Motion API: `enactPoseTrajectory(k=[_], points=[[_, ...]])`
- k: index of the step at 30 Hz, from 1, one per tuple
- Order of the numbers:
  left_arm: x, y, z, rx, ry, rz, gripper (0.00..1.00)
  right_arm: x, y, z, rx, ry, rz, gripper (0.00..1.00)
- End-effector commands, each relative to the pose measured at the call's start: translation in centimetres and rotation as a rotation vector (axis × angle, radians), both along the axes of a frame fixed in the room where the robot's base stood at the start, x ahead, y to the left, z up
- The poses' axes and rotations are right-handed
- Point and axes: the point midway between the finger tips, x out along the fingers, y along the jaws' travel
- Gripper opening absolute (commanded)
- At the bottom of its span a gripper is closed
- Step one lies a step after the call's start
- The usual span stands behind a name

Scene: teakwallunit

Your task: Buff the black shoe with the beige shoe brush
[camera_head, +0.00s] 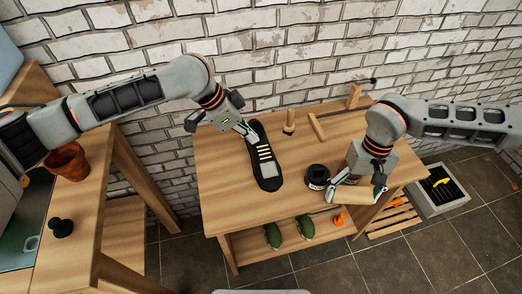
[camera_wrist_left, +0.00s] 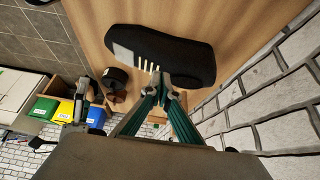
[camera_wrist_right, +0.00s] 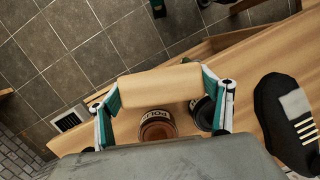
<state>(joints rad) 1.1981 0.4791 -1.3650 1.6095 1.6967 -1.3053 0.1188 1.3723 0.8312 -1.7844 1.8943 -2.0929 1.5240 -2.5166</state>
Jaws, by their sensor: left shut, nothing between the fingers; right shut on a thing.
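The black shoe (camera_head: 266,160) with pale straps lies on the wooden table (camera_head: 222,190); it also shows in the left wrist view (camera_wrist_left: 190,58). My left gripper (camera_head: 250,137) is shut and empty, with its fingertips at the edge of the shoe; I cannot tell whether they touch it. My right gripper (camera_head: 354,190) is shut on the beige shoe brush (camera_head: 352,197), a plain block gripped at its two ends, near the table's front right edge. The brush spans the fingers in the right wrist view (camera_wrist_right: 158,88). Its bristles cannot be made out.
A black tin (camera_head: 317,176) stands between shoe and right gripper. A brown-topped polish tin (camera_wrist_right: 157,128) is close by the right gripper. An upright wooden-handled item (camera_head: 289,122) and a wooden piece (camera_head: 318,128) stand behind. Clear tabletop lies left of the shoe.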

Motion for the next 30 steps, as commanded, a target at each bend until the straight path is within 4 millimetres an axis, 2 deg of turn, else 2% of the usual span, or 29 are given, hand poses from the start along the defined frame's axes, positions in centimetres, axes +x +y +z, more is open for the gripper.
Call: enactPoseTrajectory(k=[30], points=[[0.0,0.0,-1.8,0.0,0.0,0.0,0.0,0.0,0.0,0.0,0.0,0.0,0.0,0.59]])
